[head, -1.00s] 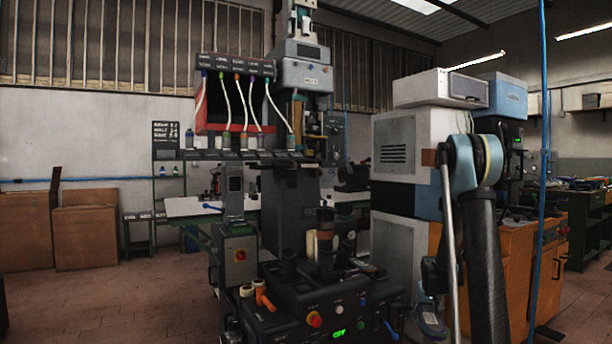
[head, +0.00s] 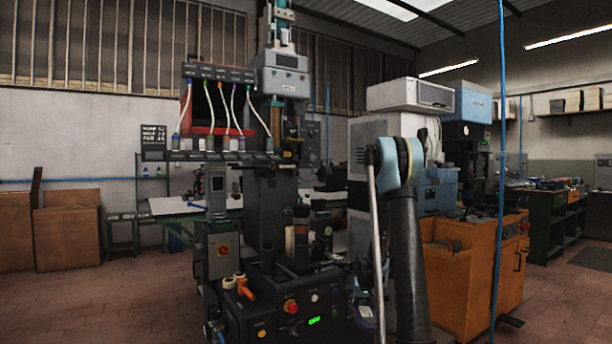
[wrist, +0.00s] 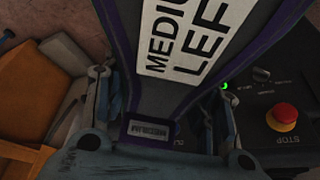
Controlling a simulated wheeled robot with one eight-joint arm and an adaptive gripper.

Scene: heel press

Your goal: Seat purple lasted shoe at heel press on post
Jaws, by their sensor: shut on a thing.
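The lasted shoe (wrist: 200,95), dark with purple edges and a white label reading "MEDI… LEF…", fills the middle of the wrist view. My gripper (wrist: 160,108) is shut on it, with a finger on each side. In the head view the shoe shows as a small dark shape with a pale label (head: 365,309), partly hidden by my arm. My gripper (head: 360,278) is low there, right of the press. The heel press (head: 275,215) stands at centre, with a dark and brown upright post (head: 301,222) above its console. The shoe is apart from the post.
The press console (head: 290,300) has a red stop button (head: 291,306), also in the wrist view (wrist: 284,117), and a lit green display. Orange-handled parts (head: 243,287) sit at its left. An orange cabinet (head: 465,270) and a blue vertical pipe (head: 499,150) stand right. Floor at left is open.

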